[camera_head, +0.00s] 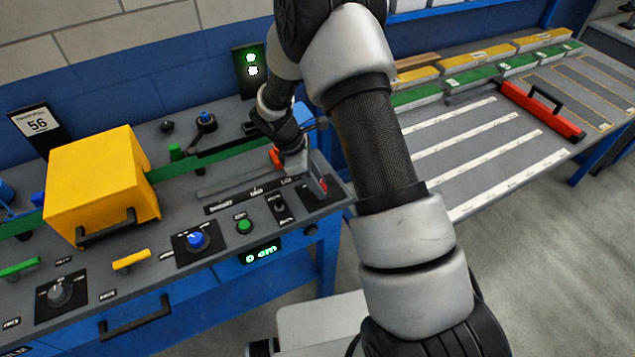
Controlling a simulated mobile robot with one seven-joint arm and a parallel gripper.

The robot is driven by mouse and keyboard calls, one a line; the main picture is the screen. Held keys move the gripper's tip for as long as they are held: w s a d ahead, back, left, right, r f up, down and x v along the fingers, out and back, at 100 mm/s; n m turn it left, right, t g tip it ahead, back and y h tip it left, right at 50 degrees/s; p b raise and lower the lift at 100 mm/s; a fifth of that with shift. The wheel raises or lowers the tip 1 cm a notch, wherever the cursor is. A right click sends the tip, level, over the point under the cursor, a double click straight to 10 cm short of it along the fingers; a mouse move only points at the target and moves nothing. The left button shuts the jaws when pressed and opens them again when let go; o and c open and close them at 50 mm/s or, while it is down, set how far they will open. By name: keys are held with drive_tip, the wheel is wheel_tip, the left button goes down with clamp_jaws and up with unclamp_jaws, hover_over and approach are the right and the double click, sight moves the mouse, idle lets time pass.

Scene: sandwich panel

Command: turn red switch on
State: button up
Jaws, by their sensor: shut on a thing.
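The red switch (323,185) is a small red part on a black plate at the right end of the grey bench top. My gripper (315,181) reaches down to it from behind and is shut on it. The fingers cover part of the switch, so its exact position is hard to read.
A red-orange part (275,157) sits close beside my gripper. A yellow box (100,180) with a black handle stands at left. A blue knob (196,240), a green button (243,226) and a green "0 cm" display (262,254) lie along the front.

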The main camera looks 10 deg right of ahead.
drive_tip(key=o, duration=1)
drive_tip(key=v, duration=1.7)
drive_tip(key=shift+a+r, duration=0.1)
drive_tip(key=shift+r, duration=0.1)
